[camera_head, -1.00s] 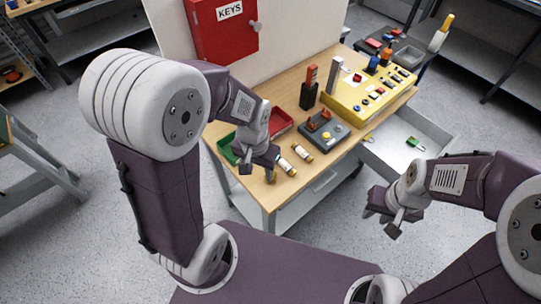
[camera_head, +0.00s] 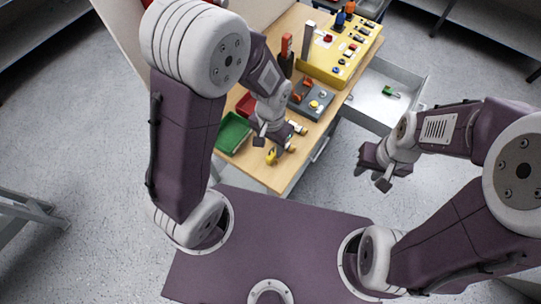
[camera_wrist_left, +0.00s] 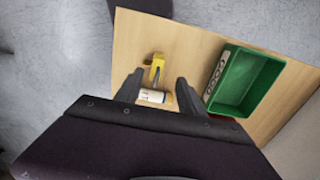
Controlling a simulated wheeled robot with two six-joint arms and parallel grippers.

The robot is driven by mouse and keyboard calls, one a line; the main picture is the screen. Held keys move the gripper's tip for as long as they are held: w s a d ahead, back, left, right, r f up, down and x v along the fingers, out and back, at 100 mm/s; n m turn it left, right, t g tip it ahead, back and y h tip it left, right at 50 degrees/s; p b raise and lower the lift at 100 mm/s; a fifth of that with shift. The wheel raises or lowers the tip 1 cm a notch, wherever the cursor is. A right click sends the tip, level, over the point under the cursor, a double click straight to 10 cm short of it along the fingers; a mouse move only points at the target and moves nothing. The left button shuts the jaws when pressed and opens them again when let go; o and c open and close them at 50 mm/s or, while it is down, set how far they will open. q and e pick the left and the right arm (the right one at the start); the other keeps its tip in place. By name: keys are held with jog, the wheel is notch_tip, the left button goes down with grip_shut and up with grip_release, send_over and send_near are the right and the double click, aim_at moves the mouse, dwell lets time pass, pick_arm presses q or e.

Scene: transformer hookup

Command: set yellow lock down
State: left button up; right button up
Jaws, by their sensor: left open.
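The yellow lock (camera_head: 272,156) lies on the wooden table near its front edge, just below my left gripper (camera_head: 274,143). In the left wrist view the yellow lock (camera_wrist_left: 157,66) lies ahead of and between the spread fingertips (camera_wrist_left: 158,82), with a gap on either side. My left gripper is open and not gripping it. A white and brass fuse (camera_wrist_left: 153,96) lies between the fingers, closer to the wrist. My right gripper (camera_head: 374,170) hangs open and empty beside the table, away from the lock.
A green tray (camera_wrist_left: 243,82) with a label stands right of the left fingers in the wrist view. A red tray (camera_head: 246,104), a grey device (camera_head: 312,100) and a yellow panel (camera_head: 340,55) are further back. An open drawer (camera_head: 385,92) juts out at right.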

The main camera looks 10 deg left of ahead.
aim_at(273, 154)
pick_arm(q)
jog(key=f, duration=0.4)
jog(key=shift+s+d+f, duration=0.25)
jog(key=shift+s+d, duration=0.1)
jog(key=shift+d, duration=0.05)
jog(key=shift+w+a+f, duration=0.1)
jog(key=shift+w+f, duration=0.05)
jog(key=shift+f, duration=0.2)
jog(key=shift+r, duration=0.1)
grip_shut()
jog(key=shift+r, duration=0.1)
